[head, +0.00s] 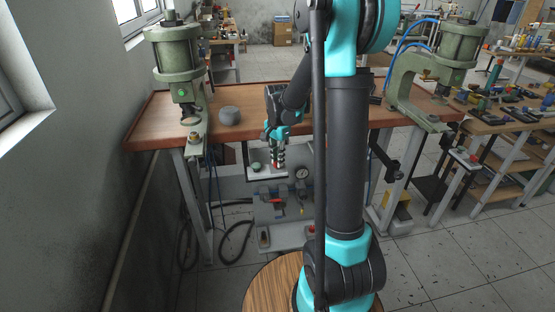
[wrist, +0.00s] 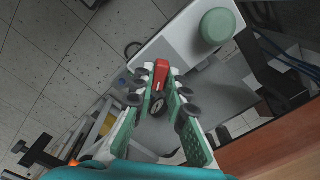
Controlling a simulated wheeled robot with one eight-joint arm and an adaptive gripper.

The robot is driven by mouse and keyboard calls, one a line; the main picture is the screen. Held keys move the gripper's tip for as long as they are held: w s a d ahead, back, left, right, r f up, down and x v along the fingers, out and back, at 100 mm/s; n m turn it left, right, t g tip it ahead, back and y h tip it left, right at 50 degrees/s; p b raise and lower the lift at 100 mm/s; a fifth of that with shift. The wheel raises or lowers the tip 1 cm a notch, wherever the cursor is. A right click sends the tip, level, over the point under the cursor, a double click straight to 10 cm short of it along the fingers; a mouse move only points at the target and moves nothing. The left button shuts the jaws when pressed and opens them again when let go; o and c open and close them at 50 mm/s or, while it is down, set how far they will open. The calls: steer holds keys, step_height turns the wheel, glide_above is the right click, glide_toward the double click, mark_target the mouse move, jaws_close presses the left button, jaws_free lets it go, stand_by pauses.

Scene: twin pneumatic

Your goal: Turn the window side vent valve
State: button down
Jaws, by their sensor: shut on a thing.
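My gripper (head: 277,158) reaches down in front of the workbench, over a small pale panel. In the wrist view my gripper (wrist: 160,76) has its fingertips on either side of a red part (wrist: 161,70), closed on it. This red part looks like a valve handle at the edge of the pale panel (wrist: 165,42). A green round knob (wrist: 217,27) sits on the same panel, right of the fingers. The knob also shows in the head view (head: 256,165). The fingers mostly hide the red part in the head view, and its turn angle is hard to read.
A round gauge (head: 301,173) and red-handled fittings (head: 277,204) are below the bench. A green press (head: 180,75) stands on the left by the window, another (head: 438,70) on the right. The wooden benchtop (head: 163,122) overhangs close to my gripper. A grey round object (head: 230,116) lies on it.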

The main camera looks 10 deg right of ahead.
mark_target(277, 161)
steer(key=n, duration=0.5)
steer(key=shift+n, duration=0.3)
steer(key=n, duration=0.5)
steer(key=shift+n, duration=0.3)
steer(key=c, duration=1.5)
jaws_free()
steer(key=shift+c, duration=0.2)
step_height(277, 161, up, 12)
